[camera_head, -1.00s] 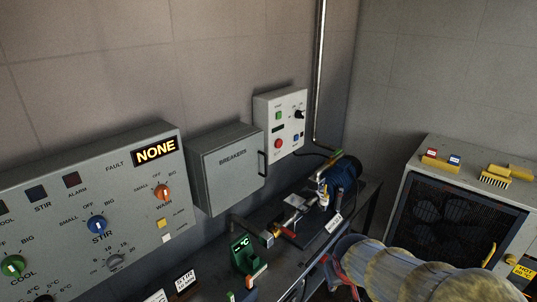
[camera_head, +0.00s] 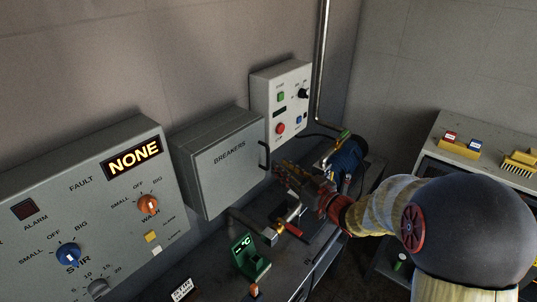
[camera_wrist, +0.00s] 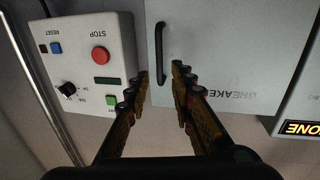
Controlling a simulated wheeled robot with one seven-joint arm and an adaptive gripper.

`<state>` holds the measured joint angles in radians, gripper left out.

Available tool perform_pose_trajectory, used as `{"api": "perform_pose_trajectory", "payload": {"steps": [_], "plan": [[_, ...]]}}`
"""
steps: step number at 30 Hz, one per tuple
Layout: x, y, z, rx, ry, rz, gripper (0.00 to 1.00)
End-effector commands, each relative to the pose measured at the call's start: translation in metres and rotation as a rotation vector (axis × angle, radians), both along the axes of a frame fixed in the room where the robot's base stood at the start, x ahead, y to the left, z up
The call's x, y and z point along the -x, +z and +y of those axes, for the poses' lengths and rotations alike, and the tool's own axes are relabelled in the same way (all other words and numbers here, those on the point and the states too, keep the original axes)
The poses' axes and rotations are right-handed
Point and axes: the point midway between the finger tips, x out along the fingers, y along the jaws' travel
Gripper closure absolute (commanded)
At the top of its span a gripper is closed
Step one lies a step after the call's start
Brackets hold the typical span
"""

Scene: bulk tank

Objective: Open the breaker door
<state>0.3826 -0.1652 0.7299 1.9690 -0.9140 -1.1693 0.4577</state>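The breaker box (camera_head: 225,165) is a grey wall cabinet, and its door marked BREAKERS is shut. Its dark bar handle (camera_head: 263,158) stands upright on the door's right edge. In the wrist view the door (camera_wrist: 225,50) fills the upper right and the handle (camera_wrist: 160,52) shows at its left edge. My gripper (camera_head: 279,171) is just right of the handle in the head view. In the wrist view my gripper (camera_wrist: 160,83) is open, its fingers spread and empty. The handle's near end lies between the fingertips in the picture; whether they are around it in depth I cannot tell.
A white control box (camera_head: 282,105) with a red stop button (camera_wrist: 100,54) hangs right beside the breaker box. The grey fault panel (camera_head: 90,215) is to the left. A bench below carries a green device (camera_head: 250,258), a valve (camera_head: 285,228) and a blue motor (camera_head: 347,158).

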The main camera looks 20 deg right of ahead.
Motion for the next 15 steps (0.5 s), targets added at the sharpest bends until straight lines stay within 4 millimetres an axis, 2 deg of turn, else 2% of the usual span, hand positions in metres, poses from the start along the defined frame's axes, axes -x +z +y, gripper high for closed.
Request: {"api": "perform_pose_trajectory", "payload": {"steps": [5, 15], "plan": [[-0.015, -0.001, 0.008, -0.01, 0.002, 0.004, 0.76], [-0.06, -0.001, 0.028, -0.009, 0.0, 0.003, 0.76]]}}
